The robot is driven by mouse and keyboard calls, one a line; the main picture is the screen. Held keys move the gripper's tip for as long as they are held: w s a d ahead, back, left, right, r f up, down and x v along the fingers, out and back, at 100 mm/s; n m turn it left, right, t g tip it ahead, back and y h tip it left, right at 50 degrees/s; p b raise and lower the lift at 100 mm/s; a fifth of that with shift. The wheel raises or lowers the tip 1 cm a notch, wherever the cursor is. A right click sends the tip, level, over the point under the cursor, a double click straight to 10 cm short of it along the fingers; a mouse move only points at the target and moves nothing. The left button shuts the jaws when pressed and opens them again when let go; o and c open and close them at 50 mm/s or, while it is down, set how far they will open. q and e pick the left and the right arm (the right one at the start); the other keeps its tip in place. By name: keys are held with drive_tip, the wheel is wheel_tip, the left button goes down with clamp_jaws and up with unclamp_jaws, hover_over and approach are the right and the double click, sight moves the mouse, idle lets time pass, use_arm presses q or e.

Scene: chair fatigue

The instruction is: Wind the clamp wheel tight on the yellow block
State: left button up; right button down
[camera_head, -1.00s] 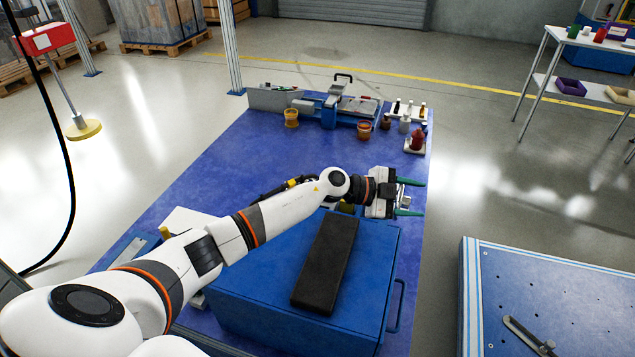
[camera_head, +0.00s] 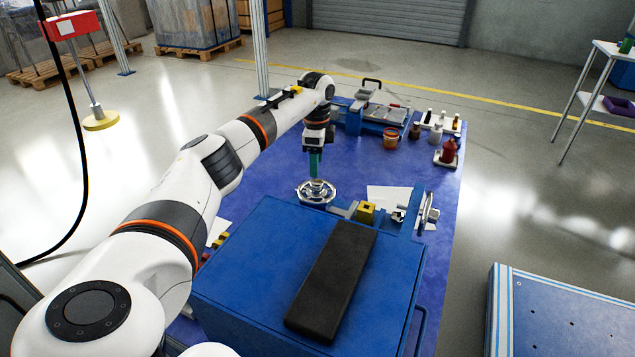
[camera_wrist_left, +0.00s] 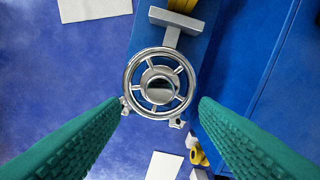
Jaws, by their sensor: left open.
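The spoked silver clamp wheel (camera_head: 316,192) is on the mat side of the blue box. It also shows from above in the left wrist view (camera_wrist_left: 160,83), with a round hub. The yellow block (camera_head: 366,211) sits in the clamp to the right of the wheel; part of it shows at the top of the wrist view (camera_wrist_left: 183,5), behind a grey jaw (camera_wrist_left: 172,20). My left gripper (camera_head: 316,170) points down over the wheel. Its green fingers (camera_wrist_left: 162,106) are open, one to each side of the wheel, with visible gaps. My right gripper is out of view.
A blue box (camera_head: 265,240) with a black pad (camera_head: 332,280) stands in front of the clamp. Another silver wheel (camera_head: 428,211) stands edge-on to the right of the block. A machine, orange pot (camera_head: 390,139) and bottles stand farther back. Blue mat (camera_head: 265,173) is clear on the left.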

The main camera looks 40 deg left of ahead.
sight(317, 183)
use_arm(q)
wheel_tip(317, 183, down, 5)
drive_tip(key=shift+f+b, duration=0.1)
drive_tip(key=shift+b, duration=0.3)
drive_tip(key=shift+f, duration=0.7)
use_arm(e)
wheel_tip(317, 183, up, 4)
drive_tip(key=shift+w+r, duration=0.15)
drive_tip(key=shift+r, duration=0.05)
use_arm(q)
drive_tip(key=c, duration=1)
drive_tip(key=shift+o, duration=0.2)
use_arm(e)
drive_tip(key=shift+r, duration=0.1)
